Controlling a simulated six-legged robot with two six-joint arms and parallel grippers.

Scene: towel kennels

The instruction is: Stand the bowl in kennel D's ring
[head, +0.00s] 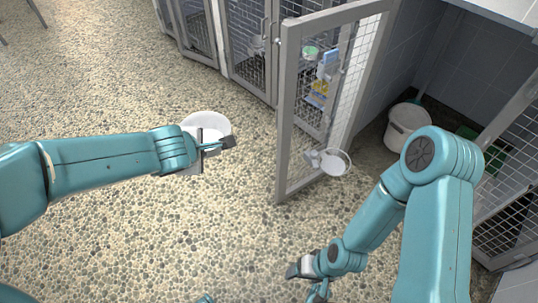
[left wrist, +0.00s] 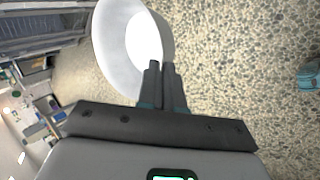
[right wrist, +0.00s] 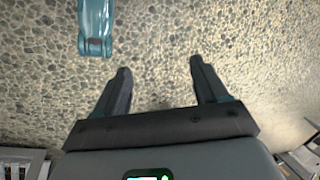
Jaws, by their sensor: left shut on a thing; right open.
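My left gripper (head: 229,143) is shut on the rim of a white bowl (head: 210,122), held out over the pebbled floor, left of the open mesh door. In the left wrist view the bowl (left wrist: 113,50) is pinched at its rim between the closed fingers (left wrist: 161,66). A pale ring-like holder (head: 347,163) is fixed low on the open door; I cannot tell whether it is empty. No kennel letter is readable. My right gripper (head: 307,283) is open and empty, low over the floor; its spread fingers show in the right wrist view (right wrist: 160,68).
The open mesh door (head: 287,120) stands between the bowl and the kennel on the right. A white bucket (head: 400,128) stands behind my right arm. Closed mesh kennels (head: 245,45) line the back. The floor (head: 130,230) at front left is clear.

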